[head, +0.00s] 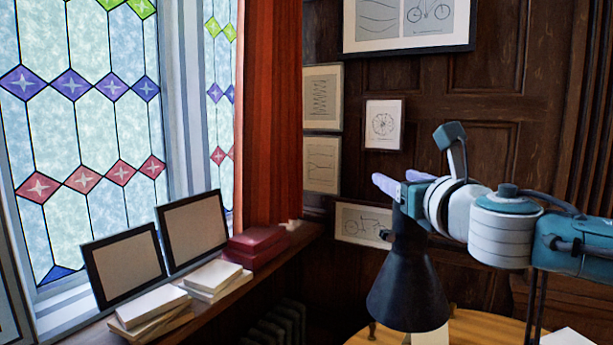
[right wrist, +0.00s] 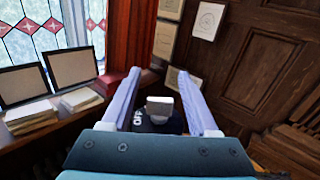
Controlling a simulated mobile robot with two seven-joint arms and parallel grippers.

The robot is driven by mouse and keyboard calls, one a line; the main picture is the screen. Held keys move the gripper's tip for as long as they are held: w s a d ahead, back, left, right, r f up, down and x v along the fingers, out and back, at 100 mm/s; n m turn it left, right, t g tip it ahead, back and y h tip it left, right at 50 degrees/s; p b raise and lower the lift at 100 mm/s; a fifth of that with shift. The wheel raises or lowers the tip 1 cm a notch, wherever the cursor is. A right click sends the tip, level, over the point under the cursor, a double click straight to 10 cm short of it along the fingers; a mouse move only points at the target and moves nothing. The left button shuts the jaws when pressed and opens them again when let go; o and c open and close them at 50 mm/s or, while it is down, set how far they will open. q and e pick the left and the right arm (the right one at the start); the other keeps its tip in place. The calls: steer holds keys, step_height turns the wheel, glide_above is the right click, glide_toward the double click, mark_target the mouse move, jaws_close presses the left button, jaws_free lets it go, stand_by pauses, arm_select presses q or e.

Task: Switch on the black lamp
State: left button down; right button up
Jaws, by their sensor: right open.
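The black lamp (head: 408,290) has a cone-shaped shade that hangs over a wooden table; my right arm covers part of its upper end. In the right wrist view its dark top (right wrist: 170,126) lies between the fingers, with a pale grey switch block (right wrist: 159,105) and white "OFF" lettering beside it. My right gripper (head: 387,184) is open at the lamp's upper end. In the right wrist view the open fingers (right wrist: 160,78) are on either side of the switch, with gaps; contact cannot be told. My left gripper is out of view.
A light wooden table (head: 475,328) stands under the lamp. A windowsill at left holds dark frames (head: 128,263), pale books (head: 150,306) and red books (head: 256,247). A red curtain (head: 268,110) hangs beside the window. Framed drawings (head: 384,124) hang on the dark panelled wall.

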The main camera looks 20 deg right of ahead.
steer(key=c, duration=0.9)
jaws_close()
